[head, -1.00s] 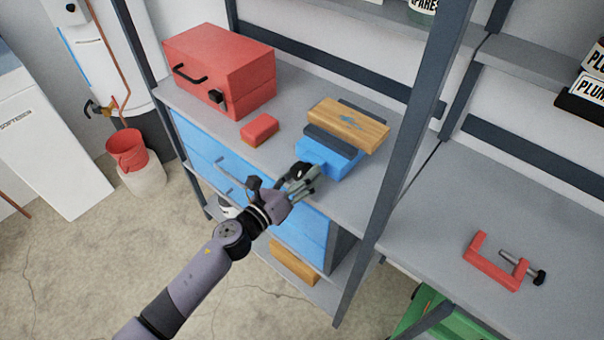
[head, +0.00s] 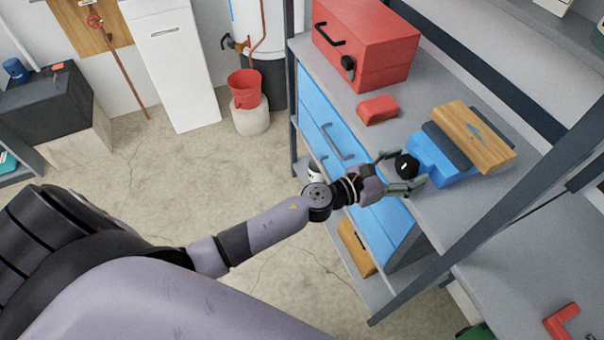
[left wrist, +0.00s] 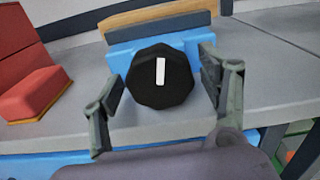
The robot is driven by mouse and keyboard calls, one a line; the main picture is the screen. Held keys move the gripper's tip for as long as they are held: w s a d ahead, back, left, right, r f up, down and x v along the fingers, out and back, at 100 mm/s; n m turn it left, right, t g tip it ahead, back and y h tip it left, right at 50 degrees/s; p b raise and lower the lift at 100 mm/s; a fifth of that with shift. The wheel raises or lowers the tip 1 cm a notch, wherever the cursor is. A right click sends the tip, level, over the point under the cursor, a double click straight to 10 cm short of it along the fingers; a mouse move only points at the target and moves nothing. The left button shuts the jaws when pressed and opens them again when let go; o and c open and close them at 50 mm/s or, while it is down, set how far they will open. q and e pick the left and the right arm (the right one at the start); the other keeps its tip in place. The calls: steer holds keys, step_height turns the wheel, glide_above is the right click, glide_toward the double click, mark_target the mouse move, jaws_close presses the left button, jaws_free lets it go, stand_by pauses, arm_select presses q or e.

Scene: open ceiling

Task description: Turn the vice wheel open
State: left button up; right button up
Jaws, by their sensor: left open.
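The blue vice (head: 440,160) stands on the grey shelf top with dark jaws and a wooden board (head: 474,137) between them. Its black wheel (head: 406,165) faces my left gripper (head: 401,172). In the left wrist view the wheel (left wrist: 160,77) is a black knob with a white mark pointing straight up. The open fingers of my left gripper (left wrist: 162,88) stand on either side of the wheel, with a visible gap on both sides in that picture. Whether any part touches it I cannot tell. My right gripper is not in view.
A red toolbox (head: 375,45) and a small red block (head: 378,108) sit left of the vice on the shelf (head: 345,95). A dark shelf post (head: 470,245) rises at the right. A red clamp (head: 562,322) lies on the lower-right surface. Blue drawers (head: 325,130) are below.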

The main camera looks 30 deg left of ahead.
arm_select(q)
steer(key=b+v, duration=0.6)
steer(key=v, duration=1.2)
steer(key=a+f+n+y+p, duration=0.2)
steer(key=a+f+n, duration=0.3)
steer(key=f+n, duration=0.3)
steer(key=w+a+f+n+g+y+p, duration=0.1)
steer(key=a+f+n+y, duration=0.3)
steer(key=f+n, duration=0.4)
step_height(320, 180, down, 4)
steer(key=shift+w+a+f+g+y+p, duration=0.1)
steer(key=shift+w+a+g+y+p, duration=0.25)
steer(key=shift+y, duration=0.25)
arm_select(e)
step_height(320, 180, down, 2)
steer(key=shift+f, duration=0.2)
